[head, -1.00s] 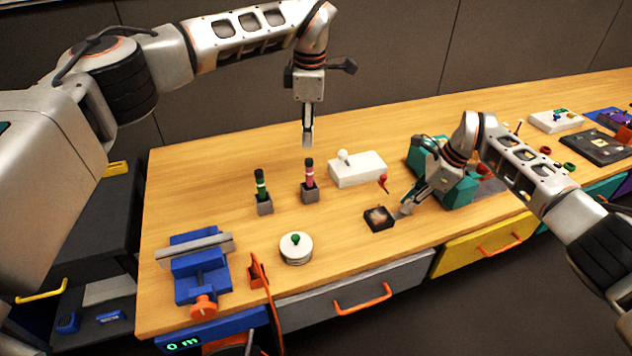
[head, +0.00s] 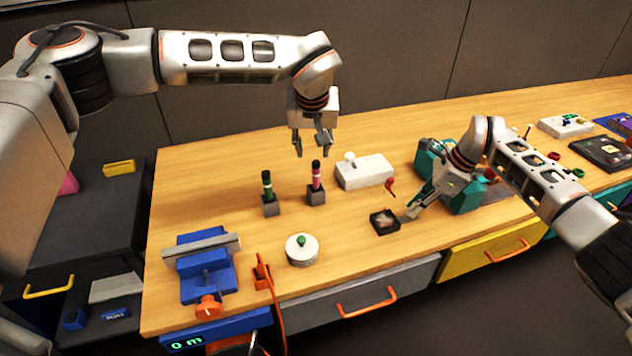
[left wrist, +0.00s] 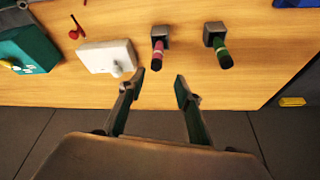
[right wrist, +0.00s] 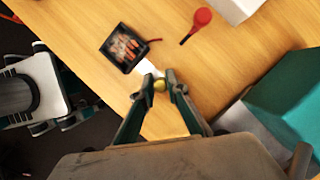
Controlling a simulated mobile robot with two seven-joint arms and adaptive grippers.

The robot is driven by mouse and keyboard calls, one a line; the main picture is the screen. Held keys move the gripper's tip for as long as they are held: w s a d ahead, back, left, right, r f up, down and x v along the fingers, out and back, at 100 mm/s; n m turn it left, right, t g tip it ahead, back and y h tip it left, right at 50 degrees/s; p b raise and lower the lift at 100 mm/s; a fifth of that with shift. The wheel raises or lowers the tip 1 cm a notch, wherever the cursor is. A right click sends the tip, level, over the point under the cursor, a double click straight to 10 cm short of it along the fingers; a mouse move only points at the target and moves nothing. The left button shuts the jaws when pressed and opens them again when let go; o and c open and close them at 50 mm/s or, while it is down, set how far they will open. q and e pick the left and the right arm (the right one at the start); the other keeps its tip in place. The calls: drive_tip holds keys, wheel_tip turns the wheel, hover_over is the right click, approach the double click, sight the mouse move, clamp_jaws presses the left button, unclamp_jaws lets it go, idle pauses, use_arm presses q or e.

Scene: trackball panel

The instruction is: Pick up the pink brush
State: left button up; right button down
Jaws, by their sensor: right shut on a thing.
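The pink brush (head: 316,184) stands upright in a small grey block on the table, its dark end up. It also shows in the left wrist view (left wrist: 158,50). My left gripper (head: 312,150) is open and empty, pointing down above and slightly behind the brush. In the left wrist view, the brush lies ahead of the gap between the fingertips (left wrist: 160,80). My right gripper (head: 412,210) is low beside a small black tray (head: 384,222). In the right wrist view, its fingers (right wrist: 159,80) are shut on a small yellowish thing (right wrist: 159,86) with a pale flat part.
A green brush (head: 267,188) stands in its own block left of the pink one. A white box (head: 366,172) is to the right. A blue vise (head: 205,266) and a round white tin (head: 301,254) are in front. The table left of the brushes is clear.

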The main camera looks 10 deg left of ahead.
sight(316, 163)
use_arm(q)
drive_tip(key=x, duration=0.2)
drive_tip(key=shift+w+f, duration=0.2)
drive_tip(key=shift+f, duration=0.1)
drive_tip(key=x, duration=0.3)
drive_tip(key=d+x, duration=0.1)
drive_tip(key=shift+w+a+f, duration=0.1)
drive_tip(key=shift+f, duration=0.35)
drive_tip(key=shift+w+a+f, duration=0.1)
drive_tip(key=shift+f, duration=0.1)
drive_tip(key=shift+c, duration=0.4)
clamp_jaws()
